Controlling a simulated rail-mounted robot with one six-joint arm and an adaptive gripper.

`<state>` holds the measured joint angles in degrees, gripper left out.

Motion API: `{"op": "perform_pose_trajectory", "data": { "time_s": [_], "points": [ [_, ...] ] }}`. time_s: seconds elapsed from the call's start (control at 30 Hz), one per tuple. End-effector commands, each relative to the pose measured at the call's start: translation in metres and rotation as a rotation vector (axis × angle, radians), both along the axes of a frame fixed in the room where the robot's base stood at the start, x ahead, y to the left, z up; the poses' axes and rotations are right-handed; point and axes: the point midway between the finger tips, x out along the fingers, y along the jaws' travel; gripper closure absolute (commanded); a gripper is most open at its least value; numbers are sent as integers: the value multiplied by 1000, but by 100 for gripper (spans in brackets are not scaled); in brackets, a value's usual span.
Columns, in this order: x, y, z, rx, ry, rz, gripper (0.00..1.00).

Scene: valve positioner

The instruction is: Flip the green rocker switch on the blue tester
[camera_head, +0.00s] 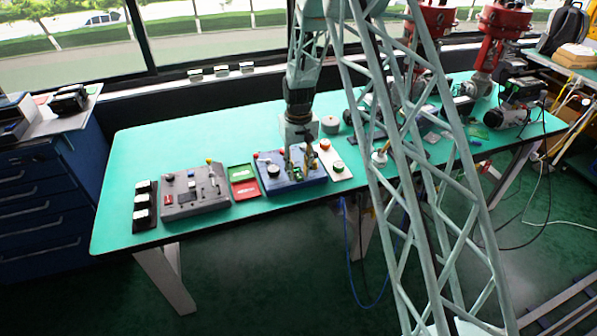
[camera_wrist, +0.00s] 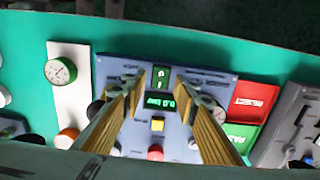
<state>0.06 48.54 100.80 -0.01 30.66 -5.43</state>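The blue tester (camera_head: 270,189) lies on the green bench, and its panel (camera_wrist: 112,67) fills the middle of the wrist view. The green rocker switch (camera_wrist: 161,77) shows near the panel's upper edge, above a lit green display (camera_wrist: 160,104) reading about 0.0 bar. My gripper (camera_head: 299,172) is over the tester, pointing down. In the wrist view its two yellowish fingers (camera_wrist: 158,82) are apart, one on each side of the switch, with nothing between them. I cannot tell whether the fingertips touch the panel. In the head view the gripper hides the switch.
Red and green trays (camera_head: 243,182) lie left of the tester, with a grey control box (camera_head: 195,192) beyond them. A white gauge panel (camera_head: 336,163) stands close on the right. A yellow button (camera_wrist: 157,124), red button (camera_wrist: 155,153) and knobs share the tester panel.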

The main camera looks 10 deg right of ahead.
Motion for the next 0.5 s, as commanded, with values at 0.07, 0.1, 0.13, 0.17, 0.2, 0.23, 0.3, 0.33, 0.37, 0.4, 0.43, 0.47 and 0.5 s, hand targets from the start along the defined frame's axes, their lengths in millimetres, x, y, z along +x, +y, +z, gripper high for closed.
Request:
{"op": "perform_pose_trajectory", "data": {
  "time_s": [0.07, 0.1, 0.13, 0.17, 0.2, 0.23, 0.3, 0.33, 0.37, 0.4, 0.43, 0.47, 0.5],
  "points": [
    [0, 0, 0, 0, 0, 0, 76],
    [0, 0, 0, 0, 0, 0, 80],
    [0, 0, 0, 0, 0, 0, 83],
    [0, 0, 0, 0, 0, 0, 85],
    [0, 0, 0, 0, 0, 0, 89],
    [0, 0, 0, 0, 0, 0, 92],
    [0, 0, 0, 0, 0, 0, 97],
    [0, 0, 0, 0, 0, 0, 97],
    [0, 0, 0, 0, 0, 0, 97],
    [0, 0, 0, 0, -1, 0, 97],
    [0, 0, 0, 0, -2, 0, 97],
    [0, 0, 0, 0, -4, 0, 97],
    [0, 0, 0, 1, -8, 0, 97]
  ]
}}
